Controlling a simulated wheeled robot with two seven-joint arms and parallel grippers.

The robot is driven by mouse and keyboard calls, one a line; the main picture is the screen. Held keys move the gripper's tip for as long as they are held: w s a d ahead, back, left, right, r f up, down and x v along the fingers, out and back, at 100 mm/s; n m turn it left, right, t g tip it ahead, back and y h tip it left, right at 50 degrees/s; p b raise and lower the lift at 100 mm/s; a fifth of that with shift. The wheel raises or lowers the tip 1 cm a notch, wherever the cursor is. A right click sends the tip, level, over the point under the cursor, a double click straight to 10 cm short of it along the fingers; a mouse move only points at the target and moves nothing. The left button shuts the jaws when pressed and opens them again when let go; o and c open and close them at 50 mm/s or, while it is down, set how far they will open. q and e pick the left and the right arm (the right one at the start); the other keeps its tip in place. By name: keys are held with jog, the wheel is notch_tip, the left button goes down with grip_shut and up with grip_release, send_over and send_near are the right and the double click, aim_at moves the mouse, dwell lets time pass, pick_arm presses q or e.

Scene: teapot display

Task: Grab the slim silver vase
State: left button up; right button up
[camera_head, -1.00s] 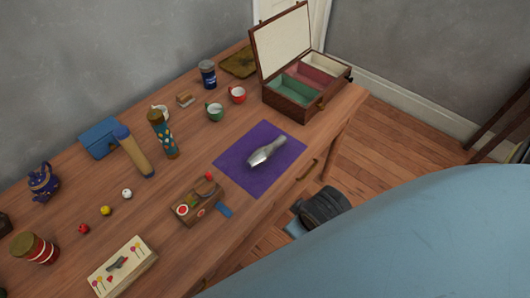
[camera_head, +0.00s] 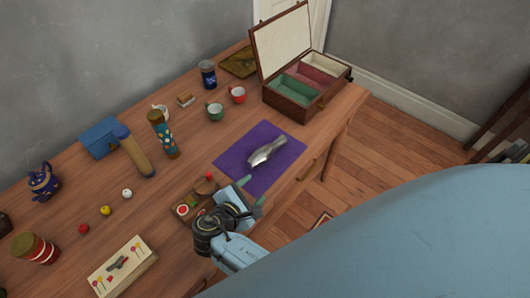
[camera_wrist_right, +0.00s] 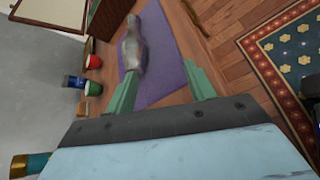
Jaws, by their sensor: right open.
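The slim silver vase (camera_head: 266,152) lies on its side on a purple mat (camera_head: 238,169) on the wooden table. In the right wrist view the vase (camera_wrist_right: 132,48) lies ahead of the fingers, nearer the left one. My right gripper (camera_head: 250,195) is open and empty, just short of the mat's near left corner. Its two green fingers (camera_wrist_right: 162,92) stand apart in the right wrist view, with the mat (camera_wrist_right: 172,62) beyond them. My left gripper is not in view.
A small wooden box (camera_head: 185,208) sits beside my right gripper, partly hidden by it. An open compartment case (camera_head: 290,105) stands beyond the mat. A patterned cylinder (camera_head: 163,135) stands to the left.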

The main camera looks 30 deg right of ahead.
aim_at(256, 163)
jog(key=w+a+n+t, duration=0.1)
jog(key=w+a+r+n, duration=0.1)
jog(key=shift+a+r+t, duration=0.1)
jog(key=shift+a+t, duration=0.2)
jog(key=shift+t, duration=0.1)
jog(key=shift+w+n, duration=0.4)
jog(key=shift+n, duration=0.1)
jog(key=x, duration=0.7)
jog(key=shift+w+d+b, duration=0.1)
jog(key=shift+d+b, duration=0.15)
jog(key=shift+b, duration=0.15)
jog(key=shift+d+r+x, duration=0.1)
jog(key=shift+r+x, duration=0.05)
jog(key=shift+x, duration=0.75)
jog(key=shift+d+r+x, duration=0.1)
jog(key=shift+x, duration=0.8)
jog(key=shift+d+r+x, duration=0.1)
jog(key=shift+r+x, duration=0.05)
jog(key=shift+x, duration=0.75)
jog(key=shift+r, duration=0.1)
jog(key=c, duration=1.1)
